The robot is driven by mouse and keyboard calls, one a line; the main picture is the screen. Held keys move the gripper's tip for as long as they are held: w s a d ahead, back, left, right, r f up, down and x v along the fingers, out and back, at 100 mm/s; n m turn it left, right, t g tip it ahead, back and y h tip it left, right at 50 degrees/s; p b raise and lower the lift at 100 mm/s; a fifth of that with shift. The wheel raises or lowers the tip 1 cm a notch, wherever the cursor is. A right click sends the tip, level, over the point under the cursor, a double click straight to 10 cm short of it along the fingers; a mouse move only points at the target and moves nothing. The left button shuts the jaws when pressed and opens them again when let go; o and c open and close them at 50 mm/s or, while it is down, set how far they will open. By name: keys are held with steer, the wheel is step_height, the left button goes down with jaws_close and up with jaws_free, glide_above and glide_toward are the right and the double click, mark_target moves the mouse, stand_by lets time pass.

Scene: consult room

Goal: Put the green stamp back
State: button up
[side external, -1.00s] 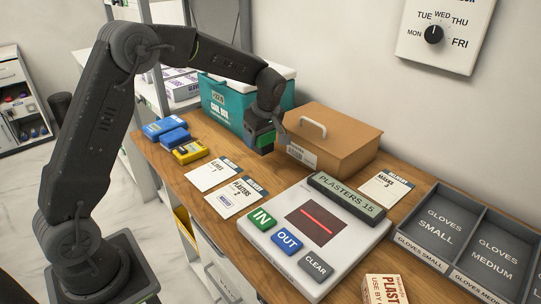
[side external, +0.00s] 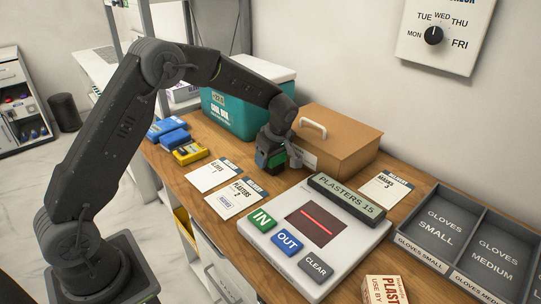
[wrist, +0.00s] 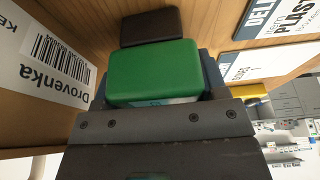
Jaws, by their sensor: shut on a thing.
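The green stamp (wrist: 155,72) is between the fingers of my gripper (side external: 270,164) in the wrist view. My gripper is shut on it. In the side view a small green patch of it (side external: 277,158) shows at the fingers, low over the wooden desk, just left of the brown box (side external: 345,143). Whether it touches the desk is hard to tell. A dark block (wrist: 152,25) shows just past the stamp in the wrist view; I cannot tell whether it is separate.
The teal cool box (side external: 235,116) stands behind my gripper. Blue packs (side external: 166,128) and a yellow device (side external: 188,152) lie left. Delivery cards (side external: 236,198) lie in front. A scanner with IN, OUT and CLEAR buttons (side external: 325,270) and glove trays (side external: 455,215) are right.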

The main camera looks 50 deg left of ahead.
steer(key=o, duration=0.8)
steer(key=shift+c, duration=0.2)
steer(key=v, duration=1.2)
steer(key=shift+s+d+r, duration=0.1)
steer(key=shift+r, duration=0.15)
steer(key=s+d+r+m+t+h, duration=0.1)
steer(key=s+d+r+m+t, duration=0.1)
steer(key=s+r+m, duration=0.45)
steer(key=s+d+r+m+t+h, duration=0.1)
steer(key=s+d+r+m, duration=0.15)
steer(key=s, duration=0.65)
steer(key=s+d+f+m+t+h, duration=0.1)
steer(key=s+d+f+m+t, duration=0.1)
steer(key=s+m, duration=0.7)
steer(key=s+f, duration=0.1)
steer(key=s, duration=0.4)
steer(key=shift+t, duration=0.3)
steer(key=shift+s+d+f, duration=0.1)
steer(key=shift+d, duration=0.05)
